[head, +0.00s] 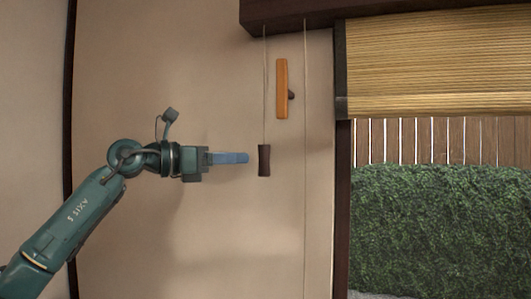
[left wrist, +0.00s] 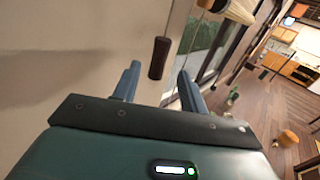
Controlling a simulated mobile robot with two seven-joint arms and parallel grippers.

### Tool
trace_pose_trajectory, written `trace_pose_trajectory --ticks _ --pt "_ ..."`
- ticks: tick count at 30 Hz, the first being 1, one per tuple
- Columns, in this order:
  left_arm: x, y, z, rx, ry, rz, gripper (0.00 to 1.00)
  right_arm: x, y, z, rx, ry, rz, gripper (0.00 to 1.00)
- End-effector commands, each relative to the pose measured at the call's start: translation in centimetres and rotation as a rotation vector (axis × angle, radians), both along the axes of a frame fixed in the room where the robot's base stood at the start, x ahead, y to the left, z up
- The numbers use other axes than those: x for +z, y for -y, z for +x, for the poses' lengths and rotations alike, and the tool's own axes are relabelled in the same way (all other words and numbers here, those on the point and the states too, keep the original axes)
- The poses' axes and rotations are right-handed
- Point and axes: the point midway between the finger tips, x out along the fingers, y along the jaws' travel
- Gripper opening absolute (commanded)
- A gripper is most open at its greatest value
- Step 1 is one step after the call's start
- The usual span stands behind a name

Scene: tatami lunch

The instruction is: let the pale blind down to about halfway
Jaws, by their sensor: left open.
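The pale slatted blind (head: 435,62) covers the upper part of the window in the head view, with its lower edge a little above the hedge. A dark wooden pull (head: 264,160) hangs on a cord (head: 264,90) from the dark beam. A second cord (head: 305,150) runs down to its right. My left gripper (head: 246,158) is just left of the pull, apart from it. In the left wrist view the jaws (left wrist: 158,82) are open, and the pull (left wrist: 159,57) shows beyond and between the fingertips. My right gripper is not in view.
An orange wooden cleat (head: 282,88) with a dark peg is on the wall between the cords, above the pull. The dark window post (head: 342,200) stands to the right. The wall below the pull is clear.

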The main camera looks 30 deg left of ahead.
Motion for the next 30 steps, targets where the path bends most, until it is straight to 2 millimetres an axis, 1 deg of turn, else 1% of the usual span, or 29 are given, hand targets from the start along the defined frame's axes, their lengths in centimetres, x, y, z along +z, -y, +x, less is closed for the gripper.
trace_pose_trajectory --ticks 1,6,9,12,16,24,30 --pt "0.4 0.7 1.0 -0.005 0.001 -0.003 0.43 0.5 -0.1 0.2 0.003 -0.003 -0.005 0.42" --pt "0.3 2.4 3.9 -0.003 0.001 -0.002 0.43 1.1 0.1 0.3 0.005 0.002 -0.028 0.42" --pt "0.2 3.2 5.1 -0.002 0.001 -0.003 0.43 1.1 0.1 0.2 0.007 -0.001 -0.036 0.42" --pt "0.1 3.7 6.0 -0.001 0.001 -0.003 0.43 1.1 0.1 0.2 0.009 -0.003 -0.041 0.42" --pt "0.1 3.9 6.5 0.000 0.000 -0.001 0.43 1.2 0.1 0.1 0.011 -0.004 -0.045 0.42" --pt "0.0 4.0 6.5 0.000 0.000 -0.001 0.43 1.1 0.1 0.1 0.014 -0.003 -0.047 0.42" --pt "0.0 4.0 6.5 0.000 -0.001 -0.001 0.26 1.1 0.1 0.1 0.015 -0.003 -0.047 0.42"
